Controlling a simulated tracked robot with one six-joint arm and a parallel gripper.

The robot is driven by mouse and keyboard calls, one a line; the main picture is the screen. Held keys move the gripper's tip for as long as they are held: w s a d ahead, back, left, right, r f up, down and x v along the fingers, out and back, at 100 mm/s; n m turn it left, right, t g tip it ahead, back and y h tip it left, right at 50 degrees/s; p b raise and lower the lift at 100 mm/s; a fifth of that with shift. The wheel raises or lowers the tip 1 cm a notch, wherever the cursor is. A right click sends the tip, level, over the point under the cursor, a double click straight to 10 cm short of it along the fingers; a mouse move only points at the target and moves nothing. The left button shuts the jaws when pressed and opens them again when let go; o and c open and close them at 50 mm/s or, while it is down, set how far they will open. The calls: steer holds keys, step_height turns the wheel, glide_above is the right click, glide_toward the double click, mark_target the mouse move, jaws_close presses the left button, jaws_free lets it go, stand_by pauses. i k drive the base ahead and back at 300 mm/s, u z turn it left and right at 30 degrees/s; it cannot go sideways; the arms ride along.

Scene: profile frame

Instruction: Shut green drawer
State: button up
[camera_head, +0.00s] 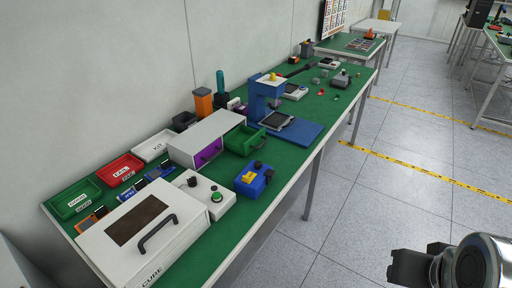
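The green drawer (243,145) sticks out from the right side of a white cabinet (207,133) on the green-topped bench. It stands open, and its inside shows from above. A handle shows on its front. A purple drawer front (208,153) sits on the near side of the same cabinet. My gripper (398,265) is at the lower right, over the floor and well apart from the bench and drawer. Its dark finger part is partly seen, and whether it is open or shut is unclear.
A blue press stand (292,129) stands just behind the drawer. A blue box with a yellow label (254,179) sits in front of the drawer. A white control box with a green button (214,196) and a white lidded case (145,235) are nearer. The floor right of the bench is clear.

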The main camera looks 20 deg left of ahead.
mark_target(242, 140)
steer(key=u, duration=0.95)
steer(key=i, duration=1)
steer(key=k, duration=0.5)
steer(key=u, duration=0.7)
